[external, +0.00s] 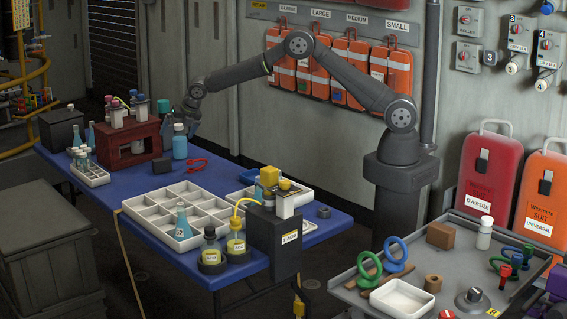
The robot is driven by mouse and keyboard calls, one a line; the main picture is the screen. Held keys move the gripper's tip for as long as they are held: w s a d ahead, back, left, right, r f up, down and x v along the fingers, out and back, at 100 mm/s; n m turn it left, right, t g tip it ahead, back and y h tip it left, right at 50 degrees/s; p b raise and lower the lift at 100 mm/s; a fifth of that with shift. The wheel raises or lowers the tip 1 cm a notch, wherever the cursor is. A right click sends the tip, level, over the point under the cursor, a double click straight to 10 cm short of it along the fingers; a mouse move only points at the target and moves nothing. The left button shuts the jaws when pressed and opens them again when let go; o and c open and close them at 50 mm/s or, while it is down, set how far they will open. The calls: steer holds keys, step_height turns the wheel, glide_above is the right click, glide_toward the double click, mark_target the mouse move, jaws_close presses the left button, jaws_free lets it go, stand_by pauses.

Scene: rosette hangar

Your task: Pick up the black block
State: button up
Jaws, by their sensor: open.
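A small dark block (162,165), black or very dark brown, lies on the blue table (225,172) in front of the dark red rack and left of the red ring-shaped tool. A larger black box (60,130) stands at the table's far left corner, and a tall labelled black box (274,243) stands at its near right end. My gripper (190,128) points down over the back of the table, above and to the right of the small dark block and apart from it. It is open and looks empty; its fingers are small and partly lost against the blue bottle.
A blue bottle (180,147) stands close to my gripper. A dark red rack (131,146) with bottles stands to the left. Red pliers-like handles (198,162) lie to the right. A white compartment tray (150,203) fills the table's middle. A grey cart (463,275) stands at right.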

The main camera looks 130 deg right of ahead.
glide_toward(163, 159)
steer(key=x, duration=0.4)
steer(key=shift+s+d+f, duration=0.2)
steer(key=shift+f, duration=0.2)
steer(key=shift+w+x, duration=0.1)
steer(key=shift+x, duration=1.2)
steer(key=shift+w+x, duration=0.15)
steer(key=shift+x, duration=1.15)
steer(key=shift+a, duration=0.1)
steer(key=shift+c, duration=0.2)
steer(key=c, duration=1.1)
